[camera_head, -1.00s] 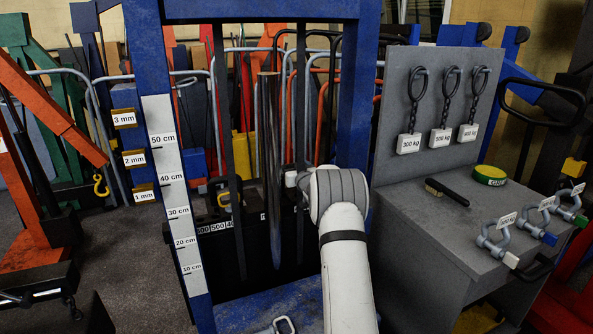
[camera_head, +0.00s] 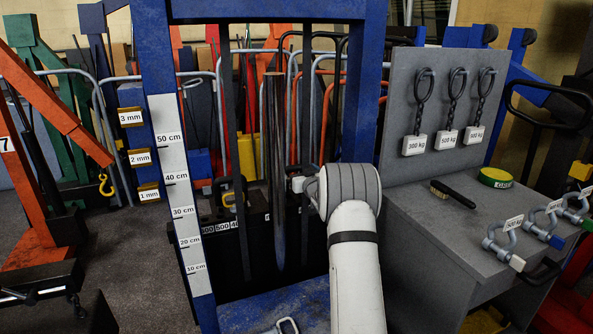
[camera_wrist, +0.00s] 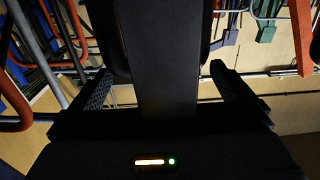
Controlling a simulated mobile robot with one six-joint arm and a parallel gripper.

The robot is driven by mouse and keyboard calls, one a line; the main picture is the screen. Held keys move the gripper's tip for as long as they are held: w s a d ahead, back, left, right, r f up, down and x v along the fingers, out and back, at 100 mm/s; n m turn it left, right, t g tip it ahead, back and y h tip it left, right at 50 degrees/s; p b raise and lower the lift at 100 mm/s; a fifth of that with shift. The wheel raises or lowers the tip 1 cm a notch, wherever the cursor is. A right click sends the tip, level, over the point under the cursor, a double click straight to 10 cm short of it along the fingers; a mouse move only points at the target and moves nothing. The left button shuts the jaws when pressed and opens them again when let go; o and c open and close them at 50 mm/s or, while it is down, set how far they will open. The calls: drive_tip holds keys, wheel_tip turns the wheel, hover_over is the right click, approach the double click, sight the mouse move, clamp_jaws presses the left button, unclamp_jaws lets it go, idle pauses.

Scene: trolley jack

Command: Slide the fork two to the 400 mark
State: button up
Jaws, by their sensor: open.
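The blue frame (camera_head: 153,100) holds a black carriage with a label row (camera_head: 222,227), of which 600, 500 and the start of another number show. Dark upright bars hang in it: one on the left (camera_head: 230,110), a pointed grey one in the middle (camera_head: 276,150) and one on the right (camera_head: 305,110). I cannot tell which is fork two. My gripper (camera_wrist: 165,88) shows in the wrist view, open, its two fingers apart on either side of a broad dark upright bar (camera_wrist: 158,50). Contact is not clear.
A grey bench (camera_head: 455,220) stands right, with a brush (camera_head: 453,193), a green-yellow roll (camera_head: 496,178) and shackles (camera_head: 502,238). Labelled weights hang on its back panel (camera_head: 400,100). An orange crane (camera_head: 45,95) with a hook stands left. Dark floor (camera_head: 120,240) lies clear between.

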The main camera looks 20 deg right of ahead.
drive_tip(key=shift+s+a, duration=0.15)
drive_tip(key=shift+s, duration=2.15)
